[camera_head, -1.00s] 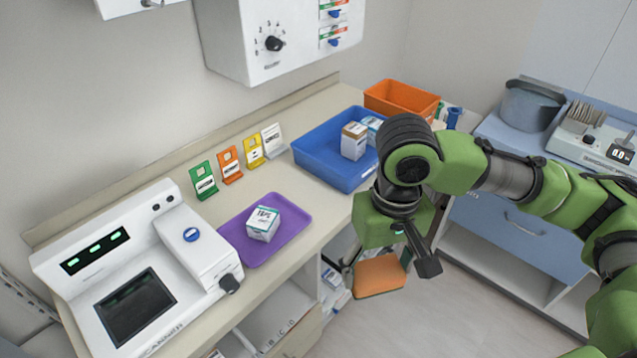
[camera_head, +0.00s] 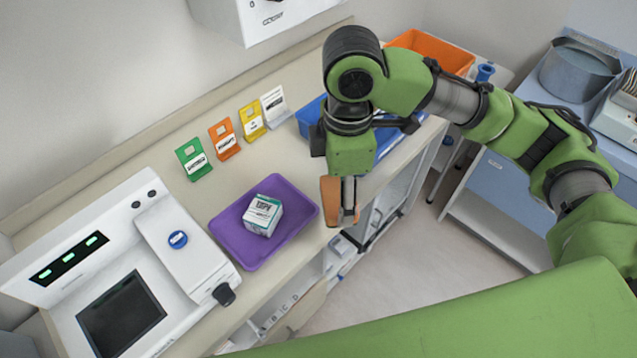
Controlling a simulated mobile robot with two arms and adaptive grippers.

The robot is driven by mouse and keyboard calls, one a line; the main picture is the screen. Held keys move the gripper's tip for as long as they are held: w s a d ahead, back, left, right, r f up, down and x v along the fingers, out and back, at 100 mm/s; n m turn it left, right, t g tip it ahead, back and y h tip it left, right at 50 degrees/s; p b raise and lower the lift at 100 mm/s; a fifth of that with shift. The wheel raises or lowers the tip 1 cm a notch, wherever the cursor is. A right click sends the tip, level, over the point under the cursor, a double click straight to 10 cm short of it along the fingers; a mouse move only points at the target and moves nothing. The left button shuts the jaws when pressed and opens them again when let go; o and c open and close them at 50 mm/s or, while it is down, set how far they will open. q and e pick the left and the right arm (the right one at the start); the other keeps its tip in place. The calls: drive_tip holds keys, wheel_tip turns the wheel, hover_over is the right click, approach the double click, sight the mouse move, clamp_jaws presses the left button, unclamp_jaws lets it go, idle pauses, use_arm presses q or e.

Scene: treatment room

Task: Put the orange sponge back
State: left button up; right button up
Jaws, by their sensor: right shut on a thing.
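The orange sponge (camera_head: 328,202) is held in my right gripper (camera_head: 345,215), which is shut on it. The sponge is seen nearly edge-on, with part of it hidden behind the gripper's fingers. It appears near the counter's front edge, just right of the purple tray (camera_head: 226,236); its height above the counter is hard to tell. My left gripper is not in view.
A white and green box (camera_head: 262,215) sits on the purple tray. A white scanner device (camera_head: 168,293) stands at left. Green, orange, yellow and white cards (camera_head: 250,122) stand along the wall. A blue bin (camera_head: 311,112), partly behind my arm, and an orange bin (camera_head: 440,52) are further back.

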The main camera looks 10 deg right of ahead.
drive_tip(key=w+a+n, duration=0.1)
drive_tip(key=a+n, duration=0.5)
drive_tip(key=n, duration=0.6)
drive_tip(key=w+d+f+p, duration=0.1)
drive_tip(key=w+f, duration=0.1)
drive_tip(key=w, duration=0.2)
drive_tip(key=w+d+f+p, duration=0.1)
drive_tip(key=w+d+f, duration=0.1)
drive_tip(key=w+f, duration=0.1)
drive_tip(key=w+d+f+p, duration=0.1)
drive_tip(key=w+d+f, duration=0.1)
drive_tip(key=w, duration=0.3)
drive_tip(key=shift+f, duration=0.55)
drive_tip(key=shift+w+d+f, duration=0.15)
drive_tip(key=shift+w+f, duration=0.35)
drive_tip(key=shift+f, duration=0.2)
wheel_tip(320, 180, down, 2)
drive_tip(key=shift+f+p, duration=0.2)
drive_tip(key=shift+p, duration=0.25)
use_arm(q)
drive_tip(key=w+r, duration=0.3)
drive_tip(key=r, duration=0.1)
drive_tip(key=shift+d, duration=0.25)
use_arm(e)
drive_tip(key=shift+f, duration=0.35)
